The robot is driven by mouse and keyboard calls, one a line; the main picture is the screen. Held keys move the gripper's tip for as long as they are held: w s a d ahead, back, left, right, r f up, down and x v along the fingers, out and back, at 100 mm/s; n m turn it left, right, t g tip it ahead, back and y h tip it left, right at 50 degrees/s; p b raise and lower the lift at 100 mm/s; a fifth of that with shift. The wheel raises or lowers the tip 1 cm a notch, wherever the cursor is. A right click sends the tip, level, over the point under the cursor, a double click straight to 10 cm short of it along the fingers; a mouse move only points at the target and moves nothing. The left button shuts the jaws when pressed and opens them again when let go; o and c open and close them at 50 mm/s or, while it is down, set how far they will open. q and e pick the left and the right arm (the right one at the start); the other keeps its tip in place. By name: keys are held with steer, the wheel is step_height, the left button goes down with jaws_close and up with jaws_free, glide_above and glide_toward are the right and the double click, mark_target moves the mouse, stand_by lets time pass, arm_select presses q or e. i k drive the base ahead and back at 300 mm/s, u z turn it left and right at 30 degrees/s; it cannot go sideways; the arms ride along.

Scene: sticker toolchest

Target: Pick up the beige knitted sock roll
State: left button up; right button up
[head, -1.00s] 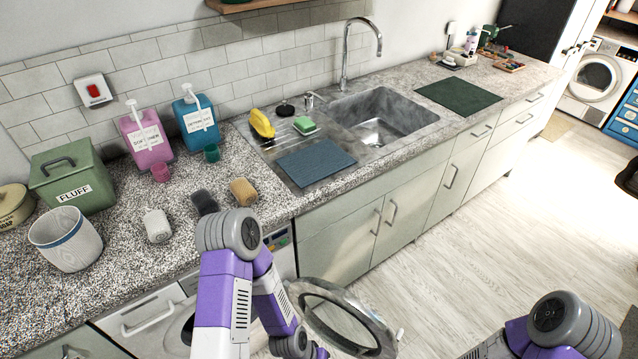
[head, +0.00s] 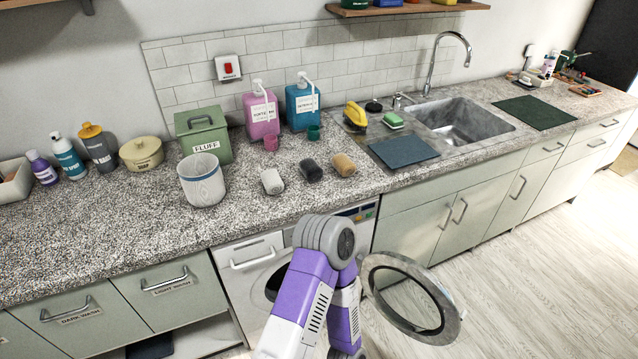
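A tan, beige-looking roll (head: 344,165) lies on the speckled countertop, just left of the sink's drainboard. It is the rightmost of three rolls in a row. A dark grey roll (head: 311,171) lies left of it, and a whitish roll (head: 272,181) lies further left. The rolls are apart from each other, and nothing covers the tan one. One of my arms, purple and white, rises in front of the counter, and its forearm bends back down out of the picture. Neither of my grippers is in view.
A striped bin (head: 203,181), green FLUFF box (head: 204,137), pink dispenser (head: 262,116) and blue dispenser (head: 303,106) stand around the rolls. Below the counter, a washing machine's round door (head: 413,300) hangs open near my arm. Counter in front of the rolls is free.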

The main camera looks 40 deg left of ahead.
mark_target(342, 163)
steer(key=k, duration=0.25)
steer(key=u, duration=1.05)
